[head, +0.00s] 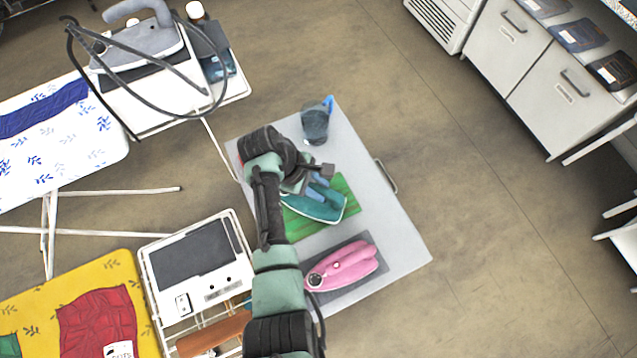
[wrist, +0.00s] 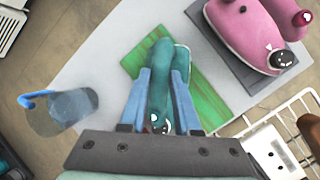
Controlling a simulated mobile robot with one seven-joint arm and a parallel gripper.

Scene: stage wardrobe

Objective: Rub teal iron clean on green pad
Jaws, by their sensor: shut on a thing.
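The teal iron (head: 318,205) is on or just above the green pad (head: 343,190); I cannot tell whether its sole touches. In the wrist view the teal iron (wrist: 160,80) stands between the two blue fingers of my gripper (wrist: 160,95), which is shut on it. My gripper (head: 318,180) comes over the iron from the upper left in the head view, and my arm hides part of the pad's left side. The green pad (wrist: 205,100) shows around the iron in the wrist view.
A pink iron (head: 345,266) rests on a dark grey mat beside the pad. A clear jug with a blue handle (head: 315,124) stands at the white table's (head: 395,235) far end. Ironing boards (head: 60,140) and a grey iron (head: 145,42) are at left; cabinets (head: 510,60) stand upper right.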

